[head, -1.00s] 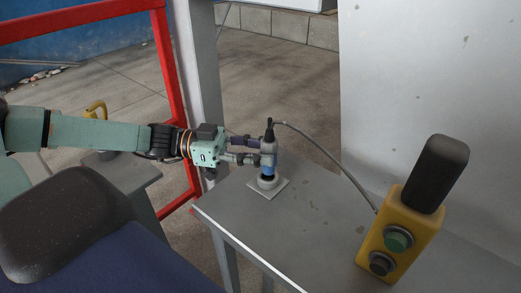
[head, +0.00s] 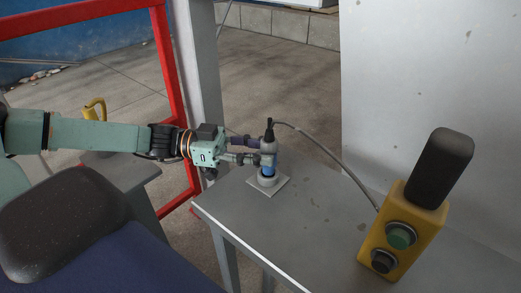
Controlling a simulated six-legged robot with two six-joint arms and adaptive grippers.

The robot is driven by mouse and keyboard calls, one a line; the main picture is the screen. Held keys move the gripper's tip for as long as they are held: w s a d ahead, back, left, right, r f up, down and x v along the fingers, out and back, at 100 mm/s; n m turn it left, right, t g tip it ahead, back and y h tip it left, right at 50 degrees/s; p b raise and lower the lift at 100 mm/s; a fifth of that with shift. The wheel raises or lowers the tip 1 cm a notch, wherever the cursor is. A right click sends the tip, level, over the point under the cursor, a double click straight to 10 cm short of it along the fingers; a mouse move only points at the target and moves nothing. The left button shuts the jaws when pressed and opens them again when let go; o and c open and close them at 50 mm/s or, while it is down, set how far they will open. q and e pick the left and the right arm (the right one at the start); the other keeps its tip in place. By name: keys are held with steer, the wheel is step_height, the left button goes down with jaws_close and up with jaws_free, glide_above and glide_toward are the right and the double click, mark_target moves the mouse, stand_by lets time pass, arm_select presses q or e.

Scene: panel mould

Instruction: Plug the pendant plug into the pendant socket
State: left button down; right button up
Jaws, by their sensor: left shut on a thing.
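The pendant plug (head: 269,131), with a black top, grey body and blue band, stands upright on the grey table. My left gripper (head: 266,158) is shut on it from the left side. The pendant socket (head: 267,180) is a pale round fitting on a square plate (head: 281,186) directly below the plug. The plug's lower end meets the socket's top; how deep it sits inside cannot be told. A grey cable (head: 335,155) arcs from the plug's top down to the yellow pendant (head: 405,230). My right gripper is not in view.
The yellow pendant box has a green and a black button and a dark block at its upper end. It stands at the right of the table (head: 310,230). A pale wall panel (head: 430,90) rises behind. A red frame (head: 172,90) and grey post (head: 199,70) stand at left.

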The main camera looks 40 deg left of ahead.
arm_select(q)
steer(key=shift+f+b, duration=1.35)
steer(key=shift+f, duration=0.05)
steer(key=c, duration=0.8)
jaws_free()
steer(key=shift+c, duration=0.2)
